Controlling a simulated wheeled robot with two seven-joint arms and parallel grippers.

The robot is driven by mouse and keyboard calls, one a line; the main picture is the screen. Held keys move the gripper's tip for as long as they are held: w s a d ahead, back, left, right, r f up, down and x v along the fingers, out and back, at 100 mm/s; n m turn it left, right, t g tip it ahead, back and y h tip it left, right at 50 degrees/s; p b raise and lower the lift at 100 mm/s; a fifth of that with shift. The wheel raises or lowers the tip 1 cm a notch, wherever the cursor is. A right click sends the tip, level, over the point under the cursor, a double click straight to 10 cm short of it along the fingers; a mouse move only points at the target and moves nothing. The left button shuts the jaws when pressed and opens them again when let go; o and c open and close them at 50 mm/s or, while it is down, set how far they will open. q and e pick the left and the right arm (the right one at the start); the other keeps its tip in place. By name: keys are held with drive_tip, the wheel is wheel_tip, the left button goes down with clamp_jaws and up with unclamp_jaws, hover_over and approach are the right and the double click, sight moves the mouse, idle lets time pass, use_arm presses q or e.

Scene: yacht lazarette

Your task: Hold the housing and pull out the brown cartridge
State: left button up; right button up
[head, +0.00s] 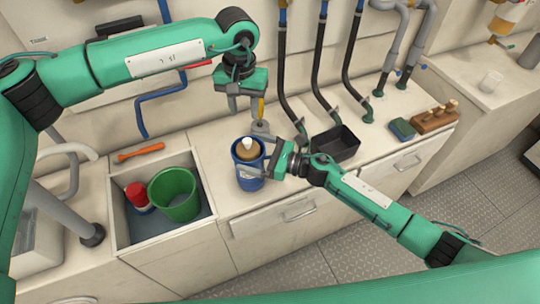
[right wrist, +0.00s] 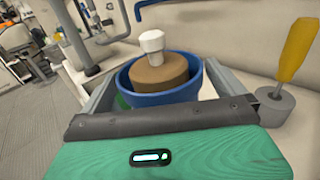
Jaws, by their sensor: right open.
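The blue housing (head: 250,182) stands upright on the counter, right of the sink. The brown cartridge (head: 246,152) sits inside it, its top and white knob (head: 248,142) showing above the blue rim. In the right wrist view the housing (right wrist: 165,98), the cartridge (right wrist: 158,72) and the knob (right wrist: 151,41) are ahead of the palm. My right gripper (head: 268,164) is open, its fingers on either side of the housing; contact is not clear. My left gripper (head: 244,108) is open and empty, pointing down above and slightly behind the housing.
A yellow-handled tool (head: 261,110) in a grey holder (head: 261,128) stands just behind the housing. The sink (head: 165,222) at left holds a green bucket (head: 173,195) and a red-topped container (head: 137,196). A black tray (head: 335,146) lies to the right; black hoses (head: 322,80) rise behind it.

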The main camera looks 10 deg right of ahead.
drive_tip(key=shift+w+a, duration=0.3)
drive_tip(key=shift+a, duration=0.3)
drive_tip(key=c, duration=1.2)
